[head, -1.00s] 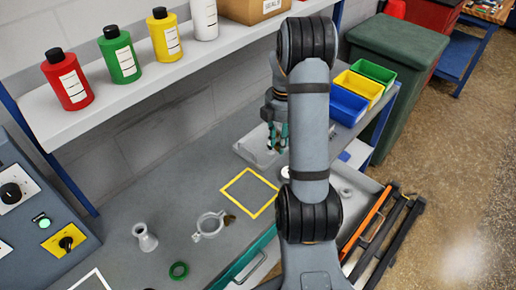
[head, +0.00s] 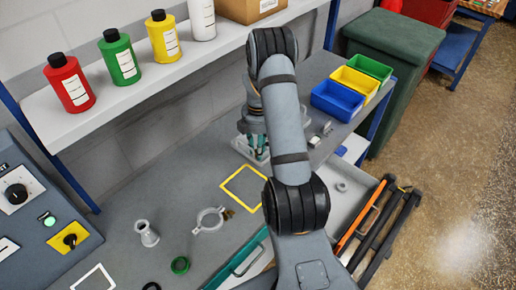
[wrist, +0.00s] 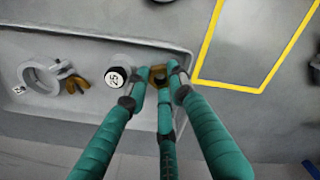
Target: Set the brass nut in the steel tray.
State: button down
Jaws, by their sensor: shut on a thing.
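The brass nut (wrist: 158,75) is between the teal fingertips of my gripper (wrist: 160,82) in the wrist view, and the fingers are shut on it. The nut is over the right end of the steel tray (wrist: 60,128), near its rim; I cannot tell whether it touches the tray. In the head view, my gripper (head: 259,141) is low over the tray (head: 241,147), and my arm hides the nut and part of the tray.
The tray holds a ring clamp (wrist: 40,78) with a brass wing nut and a white-capped part (wrist: 117,77) close left of my fingers. A yellow square outline (head: 243,187) marks empty bench. Another clamp (head: 209,220) lies in front. Bins (head: 338,102) stand right.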

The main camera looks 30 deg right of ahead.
jog(key=shift+f, duration=0.15)
jog(key=c, duration=1.8)
grip_release()
notch_tip(320, 180, up, 12)
jog(key=b, duration=0.1)
